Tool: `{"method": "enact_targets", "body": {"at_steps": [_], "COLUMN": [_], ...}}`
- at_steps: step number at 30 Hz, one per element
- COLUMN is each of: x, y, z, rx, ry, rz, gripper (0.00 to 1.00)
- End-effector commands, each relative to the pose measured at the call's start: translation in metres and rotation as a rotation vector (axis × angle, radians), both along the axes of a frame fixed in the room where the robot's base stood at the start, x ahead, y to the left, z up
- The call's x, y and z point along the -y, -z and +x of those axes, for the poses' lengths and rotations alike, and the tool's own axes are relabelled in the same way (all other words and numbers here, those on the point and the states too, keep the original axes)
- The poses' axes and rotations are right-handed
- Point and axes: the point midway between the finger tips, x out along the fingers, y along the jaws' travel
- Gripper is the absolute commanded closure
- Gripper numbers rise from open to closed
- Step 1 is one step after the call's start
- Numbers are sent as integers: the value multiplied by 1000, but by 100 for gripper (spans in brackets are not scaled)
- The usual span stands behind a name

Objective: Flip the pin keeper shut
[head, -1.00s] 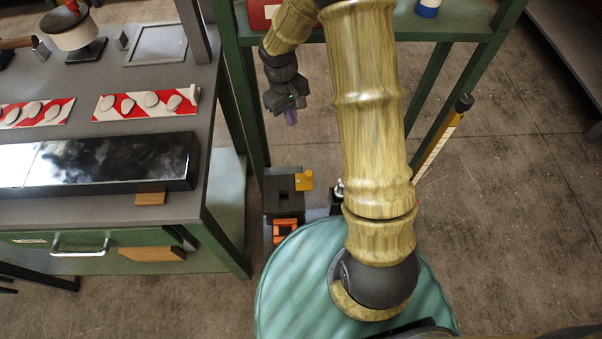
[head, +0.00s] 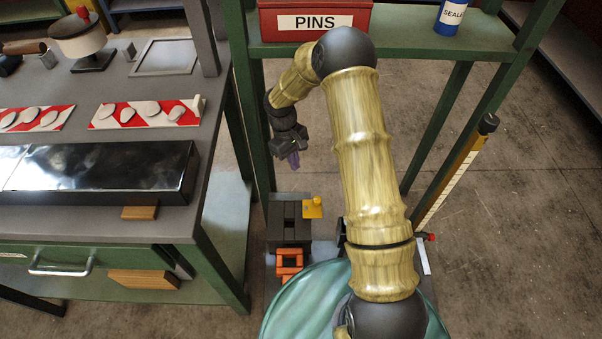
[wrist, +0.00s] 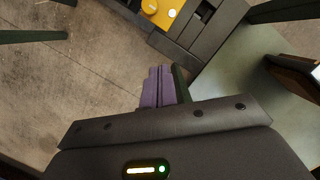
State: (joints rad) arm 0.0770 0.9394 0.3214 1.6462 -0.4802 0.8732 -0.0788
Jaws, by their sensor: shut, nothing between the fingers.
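A small yellow flap (head: 313,208) stands out at the right side of a dark grey slotted block (head: 288,222); it looks like the pin keeper. My gripper (head: 293,160) hangs above and behind the block in the head view, apart from the flap. Its purple fingers (wrist: 160,86) are together and empty, pointing toward the flap side of the block. The flap's hinge is not clear.
An orange part (head: 289,263) sits in front of the block. A grey bench (head: 185,225) is at left. A yellow post (head: 455,175) leans at right.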

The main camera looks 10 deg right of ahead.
Motion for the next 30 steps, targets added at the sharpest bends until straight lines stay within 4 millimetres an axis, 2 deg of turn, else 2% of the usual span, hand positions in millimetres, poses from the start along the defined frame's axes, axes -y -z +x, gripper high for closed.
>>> {"method": "enact_targets", "body": {"at_steps": [16,24,30], "x": [13,31,35], "y": [92,89,88], "z": [-20,-47,-52], "rx": [-3,-1,-1], "ry": [1,1,0], "rz": [0,0,1], "gripper": [100,100,100]}}
